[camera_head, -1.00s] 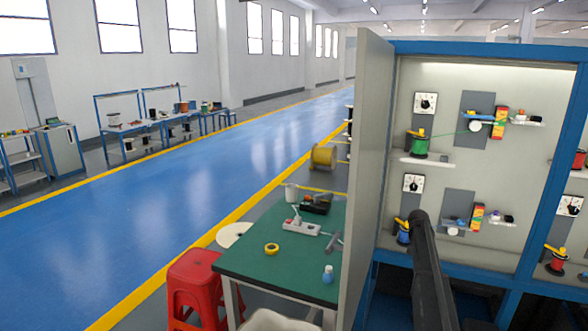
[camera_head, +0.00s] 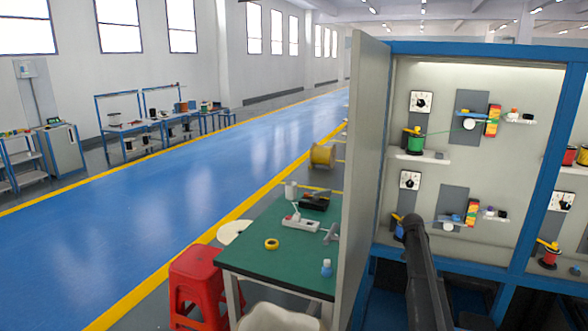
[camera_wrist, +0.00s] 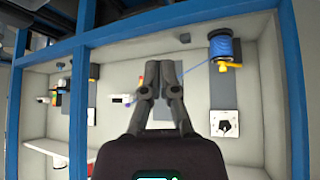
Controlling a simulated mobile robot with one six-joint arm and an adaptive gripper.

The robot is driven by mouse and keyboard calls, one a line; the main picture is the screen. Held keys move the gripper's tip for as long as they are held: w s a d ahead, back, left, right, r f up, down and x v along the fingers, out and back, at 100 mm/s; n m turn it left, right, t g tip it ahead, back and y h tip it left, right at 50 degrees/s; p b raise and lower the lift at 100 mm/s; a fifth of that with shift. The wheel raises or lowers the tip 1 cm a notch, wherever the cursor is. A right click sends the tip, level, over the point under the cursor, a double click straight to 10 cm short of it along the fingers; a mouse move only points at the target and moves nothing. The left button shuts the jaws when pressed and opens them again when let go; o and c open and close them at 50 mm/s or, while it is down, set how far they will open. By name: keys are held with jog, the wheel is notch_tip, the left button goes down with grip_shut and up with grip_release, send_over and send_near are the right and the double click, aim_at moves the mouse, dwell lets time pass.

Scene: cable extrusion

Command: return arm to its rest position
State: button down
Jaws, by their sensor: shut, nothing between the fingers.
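My gripper (camera_wrist: 158,77) shows in the wrist view with its fingertips together and nothing between them. It is in front of the cabinet's pale back panel, apart from the spools. My dark arm (camera_head: 424,275) rises from the bottom right of the head view, in front of the cabinet's lower part. The gripper itself cannot be made out in the head view. In the wrist view a blue spool (camera_wrist: 222,48) with a yellow arm and a blue cable is to the right of the fingers.
The cabinet (camera_head: 465,47) has blue frame edges and a grey side panel (camera_head: 362,170) left of my arm. A green spool (camera_head: 416,144) sits on a small shelf. A green-topped table (camera_head: 262,254) and red stool (camera_head: 197,285) stand left. The blue aisle is clear.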

jog(key=s+a+f+n+g+y, duration=0.1)
jog(key=s+a+n, duration=0.2)
jog(key=s+a, duration=0.7)
jog(key=s+a+f+n+g+y, duration=0.1)
jog(key=s+a+n+g+y, duration=0.1)
jog(key=s+a, duration=0.9)
jog(key=s+a+f+n+g+y, duration=0.1)
jog(key=s+a, duration=0.9)
jog(key=s, duration=1.2)
jog(key=n+g+y, duration=0.1)
jog(key=n, duration=0.1)
jog(key=shift+a+f+n, duration=0.25)
jog(key=shift+f+n, duration=0.05)
jog(key=shift+s, duration=0.1)
